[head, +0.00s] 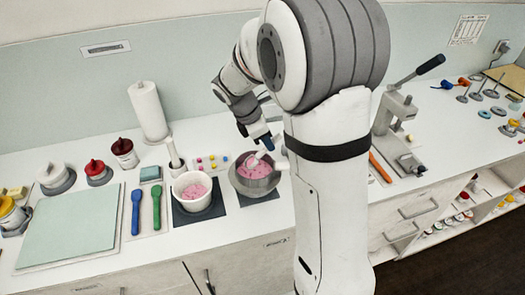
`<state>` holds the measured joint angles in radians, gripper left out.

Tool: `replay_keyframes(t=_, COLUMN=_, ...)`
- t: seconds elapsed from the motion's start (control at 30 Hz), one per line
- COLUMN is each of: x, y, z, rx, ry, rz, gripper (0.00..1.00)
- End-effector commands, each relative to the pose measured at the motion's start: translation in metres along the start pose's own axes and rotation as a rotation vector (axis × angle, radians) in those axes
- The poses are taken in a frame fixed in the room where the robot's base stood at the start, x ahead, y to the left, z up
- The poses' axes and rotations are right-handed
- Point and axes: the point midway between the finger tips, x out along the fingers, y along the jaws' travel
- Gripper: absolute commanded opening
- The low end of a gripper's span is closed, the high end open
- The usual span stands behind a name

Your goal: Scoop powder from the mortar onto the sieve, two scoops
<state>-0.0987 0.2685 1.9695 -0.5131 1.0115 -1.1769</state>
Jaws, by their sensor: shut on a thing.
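A white round bowl (178,190), which looks like the mortar, stands on a dark mat and holds pink powder (195,191). A grey bowl-shaped vessel (240,184), which may be the sieve, stands on a second dark mat to its right and also shows pink powder (261,176). My gripper (264,143) is above the back of the grey vessel, shut on a pale spoon-like tool (255,160). The tool's lower end is over or in the grey vessel; I cannot tell whether it touches the powder or carries any.
A pale pestle-like tool (174,156) stands behind the white bowl. Blue (136,212) and green (156,209) spoons lie left of it, beside a pale green board (70,228). A paper roll (148,111) stands behind. A lever press (398,130) stands to the right, beyond my arm.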

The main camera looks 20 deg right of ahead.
Motion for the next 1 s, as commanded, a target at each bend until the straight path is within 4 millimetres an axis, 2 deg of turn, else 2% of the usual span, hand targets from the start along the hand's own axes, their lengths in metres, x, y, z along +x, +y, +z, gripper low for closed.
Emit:
replay_keyframes(t=0.03, x=-0.006, y=0.000, z=0.003, rx=0.000, ry=0.000, rz=0.000, gripper=0.00)
replay_keyframes(t=0.57, x=-0.039, y=0.000, z=0.018, rx=0.001, ry=0.000, rz=0.001, gripper=0.00)
replay_keyframes(t=1.0, x=-0.040, y=0.000, z=0.019, rx=0.001, ry=0.000, rz=0.000, gripper=0.00)
